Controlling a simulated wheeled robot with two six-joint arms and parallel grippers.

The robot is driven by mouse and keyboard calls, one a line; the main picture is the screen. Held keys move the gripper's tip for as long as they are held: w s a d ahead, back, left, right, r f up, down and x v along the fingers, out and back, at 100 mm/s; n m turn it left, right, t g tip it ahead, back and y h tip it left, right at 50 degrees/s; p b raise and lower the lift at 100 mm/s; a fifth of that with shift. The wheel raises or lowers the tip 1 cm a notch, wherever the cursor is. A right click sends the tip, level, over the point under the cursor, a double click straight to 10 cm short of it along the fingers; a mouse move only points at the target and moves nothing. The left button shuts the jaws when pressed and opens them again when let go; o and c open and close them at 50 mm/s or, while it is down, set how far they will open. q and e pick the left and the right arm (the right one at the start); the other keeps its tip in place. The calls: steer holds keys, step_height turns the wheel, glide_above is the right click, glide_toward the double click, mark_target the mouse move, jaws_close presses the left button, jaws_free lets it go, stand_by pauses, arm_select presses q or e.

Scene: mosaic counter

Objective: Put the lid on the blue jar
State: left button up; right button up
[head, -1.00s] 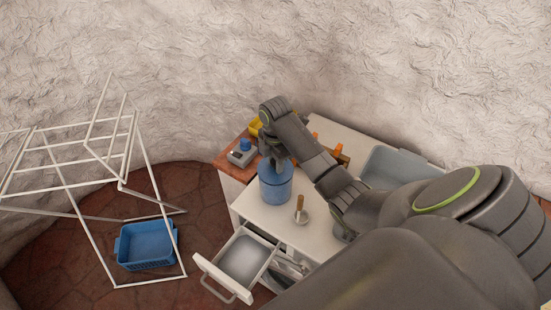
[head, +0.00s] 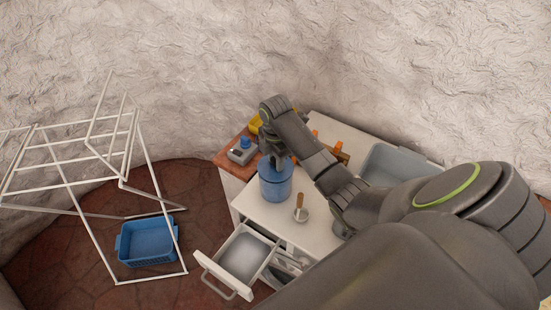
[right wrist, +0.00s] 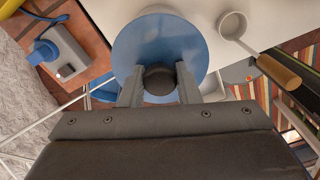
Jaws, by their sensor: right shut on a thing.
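The blue jar (head: 275,190) stands upright on the white counter. My right gripper (head: 276,161) is directly above it. In the right wrist view, my right gripper (right wrist: 160,82) is shut on the dark knob of the blue lid (right wrist: 160,45). The round lid hides the jar in that view. In the head view the lid is at the jar's top, partly covered by the gripper. I cannot tell whether it rests on the rim or hovers just above it. My left gripper is not in view.
A ladle (head: 300,209) with a wooden handle lies right of the jar. A grey device with a blue knob (head: 242,151) is at the left. A grey tray (head: 398,165) is at the right. An open drawer (head: 241,258) juts out in front. A white rack (head: 152,165) stands left.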

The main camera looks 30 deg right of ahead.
steer(key=shift+f, duration=0.5)
stand_by(1.0)
steer(key=o, duration=1.6)
steer(key=shift+r, duration=0.1)
steer(key=shift+r, duration=3.45)
steer(key=shift+f, duration=0.1)
